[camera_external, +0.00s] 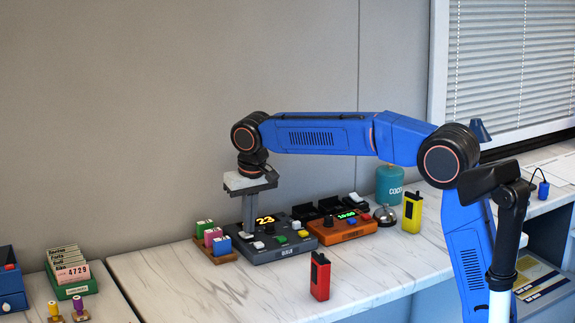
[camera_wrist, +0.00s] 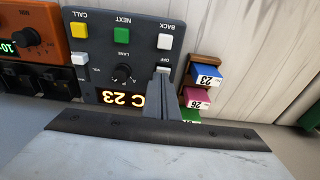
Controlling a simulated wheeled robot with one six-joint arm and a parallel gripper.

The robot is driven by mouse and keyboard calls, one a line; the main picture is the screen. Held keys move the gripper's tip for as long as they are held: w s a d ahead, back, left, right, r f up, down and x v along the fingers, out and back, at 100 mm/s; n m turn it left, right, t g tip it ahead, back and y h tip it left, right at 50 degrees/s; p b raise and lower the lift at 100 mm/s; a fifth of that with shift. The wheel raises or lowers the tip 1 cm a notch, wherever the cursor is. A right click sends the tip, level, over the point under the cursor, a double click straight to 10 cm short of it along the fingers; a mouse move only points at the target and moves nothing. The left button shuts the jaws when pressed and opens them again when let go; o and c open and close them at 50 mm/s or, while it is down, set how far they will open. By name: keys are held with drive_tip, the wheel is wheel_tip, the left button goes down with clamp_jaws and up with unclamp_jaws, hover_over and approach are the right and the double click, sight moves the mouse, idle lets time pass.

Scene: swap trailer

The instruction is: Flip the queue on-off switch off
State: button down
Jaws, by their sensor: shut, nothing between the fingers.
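The dark grey queue console (camera_external: 284,252) sits on the marble counter, with an amber lit display. In the wrist view the console (camera_wrist: 100,65) appears upside down, its display (camera_wrist: 124,98) reading C 23. Its face has BACK, NEXT and CALL buttons and a LANE knob (camera_wrist: 123,74). My gripper (camera_external: 247,234) points down over the console's left part, its fingers together and empty. In the wrist view my gripper (camera_wrist: 160,76) is close to an OFF marking (camera_wrist: 163,71).
An orange timer unit (camera_external: 343,234) stands right of the console. A red handheld device (camera_external: 320,277) stands in front, and a yellow one (camera_external: 412,212) further right.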

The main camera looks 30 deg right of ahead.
drive_tip(key=shift+s+f+t, duration=0.35)
drive_tip(key=shift+t, duration=0.25)
drive_tip(key=shift+w, duration=0.15)
drive_tip(key=shift+w+r, duration=0.15)
drive_tip(key=shift+w, duration=0.5)
drive_tip(key=shift+r, duration=0.1)
